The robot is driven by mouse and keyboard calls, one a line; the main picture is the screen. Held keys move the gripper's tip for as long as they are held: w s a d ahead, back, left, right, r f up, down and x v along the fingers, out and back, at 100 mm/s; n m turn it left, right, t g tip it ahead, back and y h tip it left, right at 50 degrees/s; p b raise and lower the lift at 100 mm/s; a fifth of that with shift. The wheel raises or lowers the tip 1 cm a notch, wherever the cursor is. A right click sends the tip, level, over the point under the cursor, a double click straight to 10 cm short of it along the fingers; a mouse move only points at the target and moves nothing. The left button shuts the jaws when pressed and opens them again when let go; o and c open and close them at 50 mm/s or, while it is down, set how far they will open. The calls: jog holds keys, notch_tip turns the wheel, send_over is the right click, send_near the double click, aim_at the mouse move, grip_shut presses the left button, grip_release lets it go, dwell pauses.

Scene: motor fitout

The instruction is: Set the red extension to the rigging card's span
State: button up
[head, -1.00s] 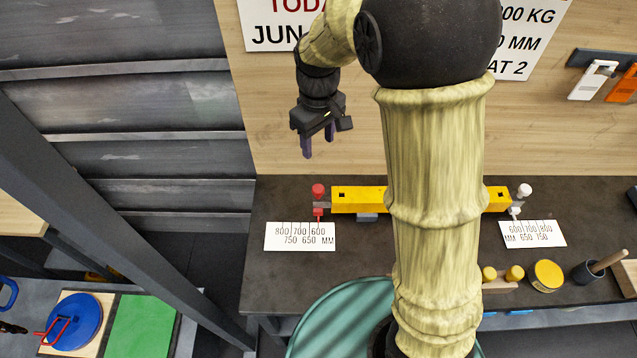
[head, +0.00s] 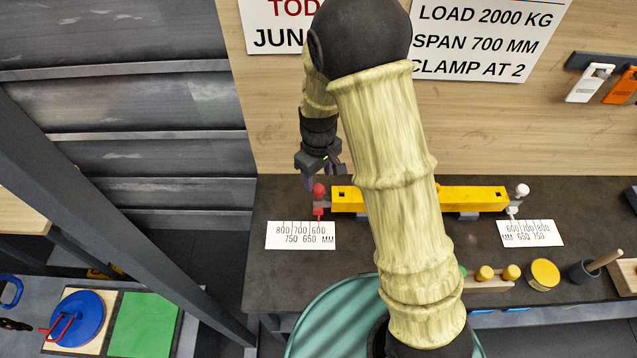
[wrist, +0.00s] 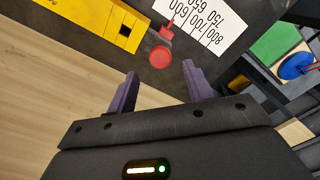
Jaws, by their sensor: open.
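The red extension (head: 319,192) is a red knob with a red pointer at the left end of the yellow beam (head: 470,199). Its pointer stands near the 600 mark of the left scale card (head: 300,236). The red knob also shows in the wrist view (wrist: 160,56), just beyond the fingertips. The rigging card (head: 478,38) on the wall reads load 2000 kg, span 700 mm, clamp at 2. My gripper (head: 322,180) is open and empty, just above and behind the red knob. In the wrist view, its purple fingers (wrist: 158,80) are apart, with nothing between them.
A white knob (head: 521,190) stands at the beam's right end by another scale card (head: 531,233). Yellow pieces (head: 485,273) and a cup (head: 582,272) sit at the bench's front right. My arm hides the beam's middle. The bench left of the red knob looks clear.

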aim_at(318, 188)
notch_tip(318, 188, down, 5)
jog(key=shift+f+p, duration=0.1)
jog(key=shift+p, duration=0.2)
grip_shut()
